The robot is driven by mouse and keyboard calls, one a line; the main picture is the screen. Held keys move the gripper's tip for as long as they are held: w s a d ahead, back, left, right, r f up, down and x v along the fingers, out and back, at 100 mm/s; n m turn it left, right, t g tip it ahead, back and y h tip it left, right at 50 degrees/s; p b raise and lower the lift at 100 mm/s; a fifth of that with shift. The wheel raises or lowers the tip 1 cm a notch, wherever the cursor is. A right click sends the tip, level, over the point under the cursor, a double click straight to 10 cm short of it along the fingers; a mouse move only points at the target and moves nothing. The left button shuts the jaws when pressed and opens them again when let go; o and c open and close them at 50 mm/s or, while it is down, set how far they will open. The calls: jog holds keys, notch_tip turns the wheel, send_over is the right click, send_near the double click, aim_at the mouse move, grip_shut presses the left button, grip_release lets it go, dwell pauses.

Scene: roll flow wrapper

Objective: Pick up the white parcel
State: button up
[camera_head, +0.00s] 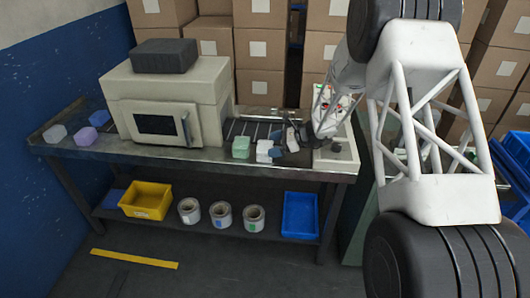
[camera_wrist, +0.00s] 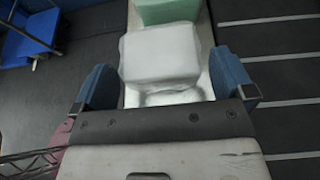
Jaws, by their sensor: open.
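The white parcel (camera_head: 264,147) sits on the right part of the metal bench, just right of the green parcel (camera_head: 240,148). In the wrist view the white parcel (camera_wrist: 160,55) lies ahead, between the lines of my two blue fingers, with the green parcel (camera_wrist: 168,12) just beyond it. My gripper (camera_wrist: 166,80) is open and empty, a finger to either side of the parcel's near end. I cannot tell whether either finger touches it. In the head view my gripper (camera_head: 275,149) is small beside the parcel's right side.
A beige wrapping machine (camera_head: 165,100) stands left of the parcels, with dark rollers (camera_head: 255,128) behind them. A control box (camera_head: 337,152) stands at the right end.

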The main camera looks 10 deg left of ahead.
aim_at(265, 147)
jog(key=shift+x, duration=2.1)
jog(key=shift+s, duration=0.1)
jog(key=shift+c, duration=0.2)
jog(key=c, duration=0.8)
jog(key=shift+r, duration=0.1)
jog(key=shift+r, duration=0.8)
jog(key=shift+s+d+r, duration=0.1)
jog(key=shift+s+r, duration=0.05)
jog(key=shift+r, duration=0.8)
jog(key=s+d, duration=0.2)
jog(key=s, duration=0.5)
jog(key=s+d+r, duration=0.1)
jog(key=s+d, duration=0.2)
jog(key=s, duration=0.4)
jog(key=shift+s, duration=0.4)
